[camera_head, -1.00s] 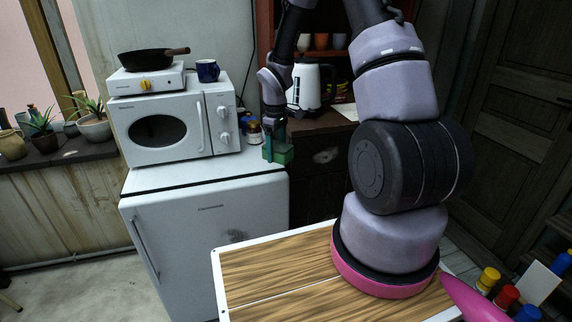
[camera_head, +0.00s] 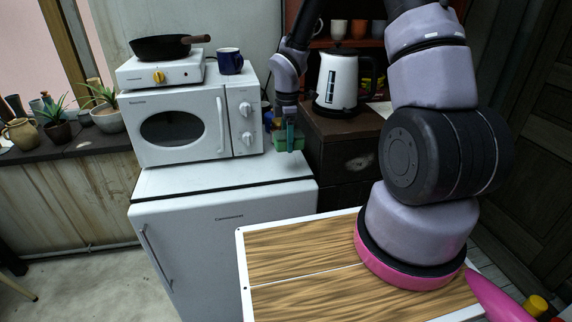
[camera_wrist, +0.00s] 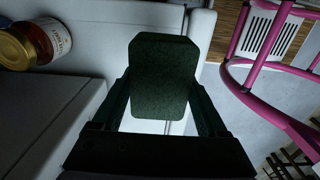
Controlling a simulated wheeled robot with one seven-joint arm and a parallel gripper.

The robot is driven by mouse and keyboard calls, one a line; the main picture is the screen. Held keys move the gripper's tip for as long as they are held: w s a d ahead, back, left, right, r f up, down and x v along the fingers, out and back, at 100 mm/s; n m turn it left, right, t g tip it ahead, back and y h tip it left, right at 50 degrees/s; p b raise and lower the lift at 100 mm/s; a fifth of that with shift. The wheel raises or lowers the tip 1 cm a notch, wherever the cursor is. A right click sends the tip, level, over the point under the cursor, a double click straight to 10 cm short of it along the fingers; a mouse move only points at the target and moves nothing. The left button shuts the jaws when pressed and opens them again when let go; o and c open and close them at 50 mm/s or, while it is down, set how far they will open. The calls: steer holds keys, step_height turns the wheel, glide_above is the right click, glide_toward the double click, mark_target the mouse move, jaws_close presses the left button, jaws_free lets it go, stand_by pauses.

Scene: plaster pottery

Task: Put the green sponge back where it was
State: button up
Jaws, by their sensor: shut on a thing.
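The green sponge (camera_head: 284,140) is between the fingers of my gripper (camera_head: 290,134), over the right end of the white fridge top (camera_head: 215,178). In the wrist view the sponge (camera_wrist: 165,75) looks dark green and sits between both fingers of my gripper (camera_wrist: 163,100), which is shut on it. The fridge top (camera_wrist: 105,16) shows behind it. I cannot tell whether the sponge touches the fridge top.
A white microwave (camera_head: 190,122) stands left of the sponge, with a hot plate (camera_head: 160,73), black pan (camera_head: 165,47) and blue mug (camera_head: 230,61) on top. A jar (camera_wrist: 38,42) is close by. A white kettle (camera_head: 338,82) stands on the dark cabinet at right.

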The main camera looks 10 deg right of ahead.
mark_target(287, 171)
step_height(287, 171, down, 10)
steer(key=shift+w+r, duration=0.1)
steer(key=shift+r, duration=0.15)
steer(key=shift+f, duration=0.1)
steer(key=o, duration=1.4)
steer(key=shift+c, duration=0.2)
